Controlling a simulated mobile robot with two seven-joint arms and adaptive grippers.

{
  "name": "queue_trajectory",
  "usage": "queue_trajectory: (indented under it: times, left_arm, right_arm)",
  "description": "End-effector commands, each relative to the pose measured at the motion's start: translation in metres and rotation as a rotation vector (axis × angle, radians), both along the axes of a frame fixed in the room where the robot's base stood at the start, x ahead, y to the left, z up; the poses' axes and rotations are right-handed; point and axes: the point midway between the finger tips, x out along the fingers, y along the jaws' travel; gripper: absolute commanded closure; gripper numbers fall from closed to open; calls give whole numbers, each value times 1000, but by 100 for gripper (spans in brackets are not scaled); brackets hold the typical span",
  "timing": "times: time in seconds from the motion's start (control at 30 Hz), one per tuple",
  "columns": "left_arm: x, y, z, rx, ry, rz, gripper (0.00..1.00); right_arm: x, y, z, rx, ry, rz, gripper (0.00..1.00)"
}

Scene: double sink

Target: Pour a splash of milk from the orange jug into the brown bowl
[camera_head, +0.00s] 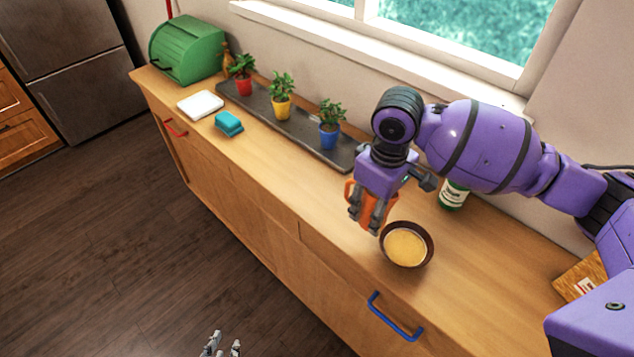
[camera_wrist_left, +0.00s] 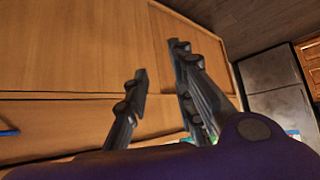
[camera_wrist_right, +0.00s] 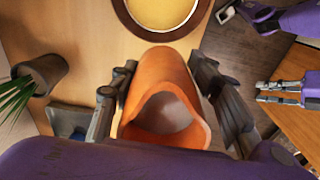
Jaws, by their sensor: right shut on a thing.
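The orange jug (camera_head: 372,210) is held just left of the brown bowl, close to its rim in the picture. In the right wrist view its body (camera_wrist_right: 162,75) is between the fingers and its open mouth faces the camera, showing a pale inside. I cannot tell its exact tilt or the milk level. My right gripper (camera_head: 368,218) points down and is shut on the jug. The brown bowl (camera_head: 428,236) stands on the counter with something yellow in it; its rim also shows in the right wrist view (camera_wrist_right: 128,25). My left gripper (camera_head: 222,345) is open and empty, low in front of the cabinets.
A dark tray (camera_head: 258,107) with potted plants lies along the window side. A teal sponge (camera_head: 229,124), a white item (camera_head: 200,105) and a green bread box (camera_head: 187,50) are further left.

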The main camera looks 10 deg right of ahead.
Motion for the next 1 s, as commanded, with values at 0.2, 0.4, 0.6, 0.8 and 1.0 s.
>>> queue_trajectory:
  times: [0.2, 0.4, 0.6, 0.8, 1.0]
  left_arm:
    - [-9, 1, -9, 7, 23, -10, 77]
    - [-23, 6, -22, 12, 50, -3, 77]
    - [-31, 14, -33, 21, 60, 13, 77]
    - [-20, 11, -22, 16, 35, 19, 77]
    - [-10, 7, -16, 9, 18, 16, 77]
  right_arm:
    - [-7, -9, -5, 34, -21, 28, 100]
    - [-15, -18, -7, 122, -82, 26, 100]
    - [-10, -10, -5, 225, -158, 27, 100]
    - [-7, -10, 4, 219, -166, 28, 100]
    - [-7, -11, 5, 207, -159, 28, 100]
